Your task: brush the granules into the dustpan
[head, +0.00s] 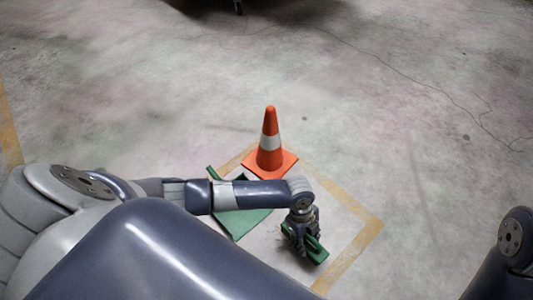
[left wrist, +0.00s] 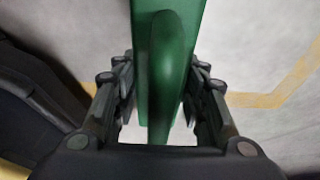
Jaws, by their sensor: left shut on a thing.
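My left gripper (head: 301,232) is shut on a green hand brush (head: 316,250), low over the floor inside a yellow-lined square. In the left wrist view the green handle (left wrist: 168,65) runs between the two fingers of my left gripper (left wrist: 160,100). The green dustpan (head: 242,222) lies on the floor to the left of the gripper, partly hidden by my left forearm. A few tiny dark specks beside the gripper may be granules, but they are too small to tell. My right gripper is not in view.
An orange and white traffic cone (head: 270,145) stands on its square base just behind the dustpan. The yellow floor line (head: 352,252) runs around this spot.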

